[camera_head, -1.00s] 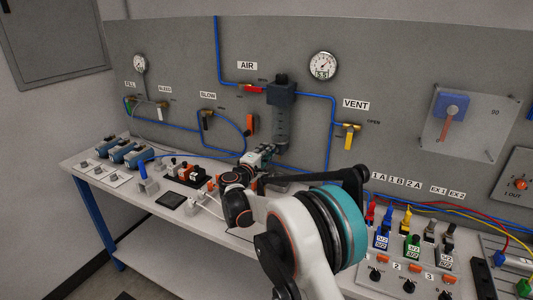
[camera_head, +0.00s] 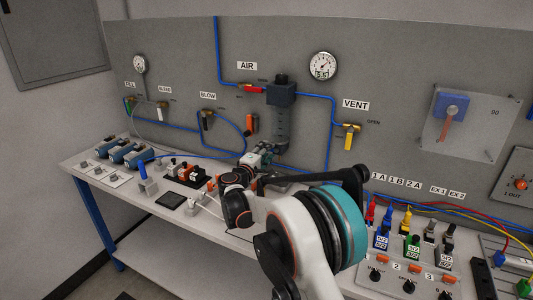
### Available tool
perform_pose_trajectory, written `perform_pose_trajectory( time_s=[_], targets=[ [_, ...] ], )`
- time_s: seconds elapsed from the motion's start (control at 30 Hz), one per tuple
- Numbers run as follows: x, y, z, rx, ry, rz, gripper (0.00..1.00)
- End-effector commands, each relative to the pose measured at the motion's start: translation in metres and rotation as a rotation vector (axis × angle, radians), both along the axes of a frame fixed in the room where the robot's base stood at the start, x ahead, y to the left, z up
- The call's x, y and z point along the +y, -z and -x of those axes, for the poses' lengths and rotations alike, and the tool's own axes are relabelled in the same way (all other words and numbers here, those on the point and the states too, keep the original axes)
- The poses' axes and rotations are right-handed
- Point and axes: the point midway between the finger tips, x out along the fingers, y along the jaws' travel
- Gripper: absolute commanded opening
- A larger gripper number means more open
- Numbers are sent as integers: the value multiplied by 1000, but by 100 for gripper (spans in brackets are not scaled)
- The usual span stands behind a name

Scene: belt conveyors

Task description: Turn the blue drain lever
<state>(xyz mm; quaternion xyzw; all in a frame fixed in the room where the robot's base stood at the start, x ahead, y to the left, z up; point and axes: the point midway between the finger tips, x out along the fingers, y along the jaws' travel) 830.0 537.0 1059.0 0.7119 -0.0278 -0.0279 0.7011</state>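My gripper (camera_head: 263,155) is at the end of my arm, near the back of the bench, just below the clear bowl of the air filter unit (camera_head: 281,124). It is small in the picture, so I cannot tell whether its fingers are open or shut. I cannot make out a blue drain lever under the bowl. The gripper and wrist cover part of that area. A blue upright handle (camera_head: 142,171) on a grey base stands on the bench to the left, well apart from my gripper.
The white bench (camera_head: 215,228) carries blue units (camera_head: 125,150) at left and coloured valve blocks (camera_head: 412,243) at right. Blue tubing, a red AIR valve (camera_head: 252,89) and a yellow VENT valve (camera_head: 350,130) are on the grey panel. My arm hides the bench's middle front.

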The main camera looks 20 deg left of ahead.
Motion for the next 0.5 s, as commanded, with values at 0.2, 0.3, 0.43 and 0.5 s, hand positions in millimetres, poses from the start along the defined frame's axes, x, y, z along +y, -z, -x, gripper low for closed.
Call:
perform_pose_trajectory(
  time_s=[0.2,0.3,0.43,0.5],
  targets=[
    [3,0,26,0,-2,0,35],
    [4,0,41,0,-2,0,35],
    [5,0,59,1,-1,0,35],
    [6,1,66,1,-1,0,35]
  ],
)
